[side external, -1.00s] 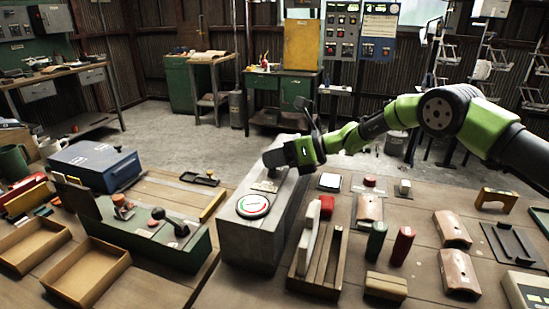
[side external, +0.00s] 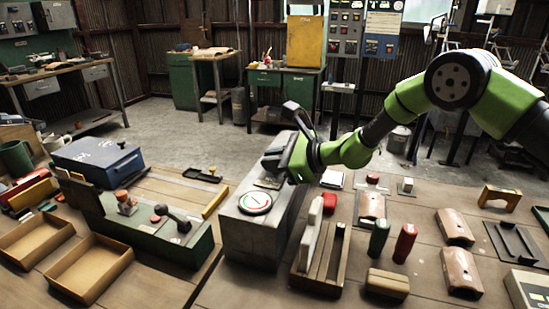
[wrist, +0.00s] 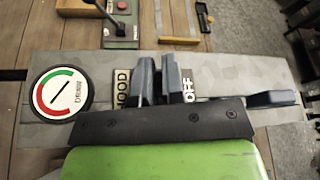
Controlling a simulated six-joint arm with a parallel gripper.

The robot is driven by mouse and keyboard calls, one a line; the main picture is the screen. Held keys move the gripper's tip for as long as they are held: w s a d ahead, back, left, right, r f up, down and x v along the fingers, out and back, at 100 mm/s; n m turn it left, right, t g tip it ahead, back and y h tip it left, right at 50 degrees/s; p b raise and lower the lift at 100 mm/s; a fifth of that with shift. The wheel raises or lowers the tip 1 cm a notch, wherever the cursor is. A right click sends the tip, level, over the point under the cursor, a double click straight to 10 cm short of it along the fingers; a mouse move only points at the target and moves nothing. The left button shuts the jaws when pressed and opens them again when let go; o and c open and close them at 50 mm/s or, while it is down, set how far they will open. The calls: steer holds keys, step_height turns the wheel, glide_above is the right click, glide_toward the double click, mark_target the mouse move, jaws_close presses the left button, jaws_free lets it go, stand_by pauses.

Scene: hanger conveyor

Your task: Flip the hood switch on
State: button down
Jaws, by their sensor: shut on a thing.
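The grey box (side external: 246,238) stands on the bench with a round dial (side external: 255,201) on its top. In the wrist view the box top (wrist: 225,75) carries a plate lettered "HOOD" (wrist: 122,82), with "OFF" at its right end. My gripper (side external: 279,170) is over this plate, tilted. In the wrist view my gripper's two fingers (wrist: 163,68) are close together across the middle of the plate, shut on the hood switch. The switch itself is hidden between and below the fingers, so its position cannot be read.
A green control box (side external: 165,240) with a black lever stands left of the grey box. A wooden rack (side external: 320,262), a green cylinder (side external: 379,238) and a red cylinder (side external: 404,243) stand to the right. A blue case (side external: 95,165) sits at the back left.

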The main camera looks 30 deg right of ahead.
steer(key=shift+s+a+n, duration=0.1)
steer(key=shift+a+n, duration=0.05)
steer(key=shift+n, duration=0.25)
stand_by(0.3)
steer(key=c, duration=1.5)
jaws_free()
steer(key=shift+s, duration=0.1)
steer(key=v, duration=0.9)
steer(key=shift+s, duration=0.4)
